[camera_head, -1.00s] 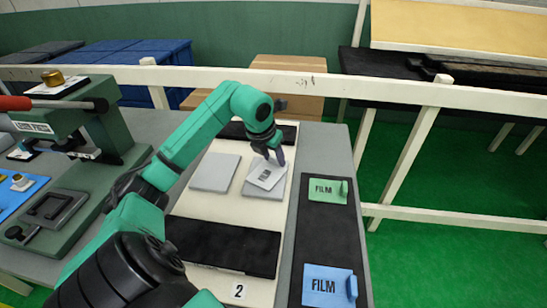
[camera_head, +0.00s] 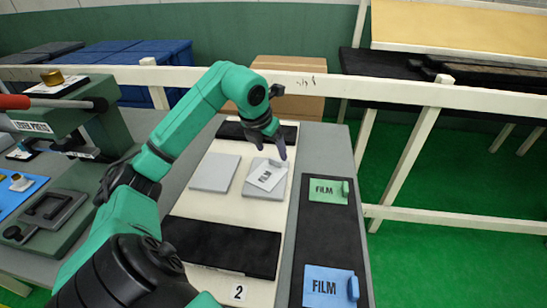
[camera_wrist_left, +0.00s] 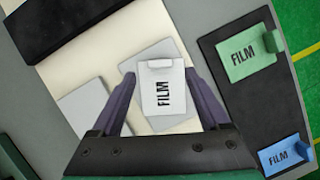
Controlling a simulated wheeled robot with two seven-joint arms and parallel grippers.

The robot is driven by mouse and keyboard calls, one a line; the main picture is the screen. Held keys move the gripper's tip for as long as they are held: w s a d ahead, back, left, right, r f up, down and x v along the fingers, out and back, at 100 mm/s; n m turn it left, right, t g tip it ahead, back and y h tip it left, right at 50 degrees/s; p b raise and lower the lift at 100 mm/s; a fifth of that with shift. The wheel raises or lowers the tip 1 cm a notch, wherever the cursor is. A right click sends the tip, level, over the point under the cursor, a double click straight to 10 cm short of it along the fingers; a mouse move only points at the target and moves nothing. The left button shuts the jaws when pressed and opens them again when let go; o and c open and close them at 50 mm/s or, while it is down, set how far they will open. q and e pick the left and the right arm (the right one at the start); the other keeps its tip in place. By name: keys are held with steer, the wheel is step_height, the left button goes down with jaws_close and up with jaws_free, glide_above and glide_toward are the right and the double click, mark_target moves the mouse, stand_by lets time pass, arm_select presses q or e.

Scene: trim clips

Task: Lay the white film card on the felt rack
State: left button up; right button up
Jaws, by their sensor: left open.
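The white film card (camera_head: 267,177), with "FILM" printed on it and a small raised tab, lies tilted on the right-hand grey square pad (camera_head: 273,193) of the cream board. My left gripper (camera_head: 271,153) is open just above the card's far end. In the left wrist view the card (camera_wrist_left: 163,92) shows between the two spread fingers, with a gap on each side. The felt rack (camera_head: 322,236) is the dark strip to the right, bearing a green film card (camera_head: 327,190) and a blue film card (camera_head: 328,286). My right gripper is out of view.
A second grey pad (camera_head: 214,173) lies empty to the left. Dark strips (camera_head: 222,246) cross the board's near and far ends. A green press (camera_head: 70,150) stands at the left. The rack is bare between the green and blue cards.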

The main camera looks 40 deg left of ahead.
arm_select(q)
steer(key=v, duration=0.7)
steer(key=shift+r, duration=0.25)
steer(key=shift+s, duration=0.1)
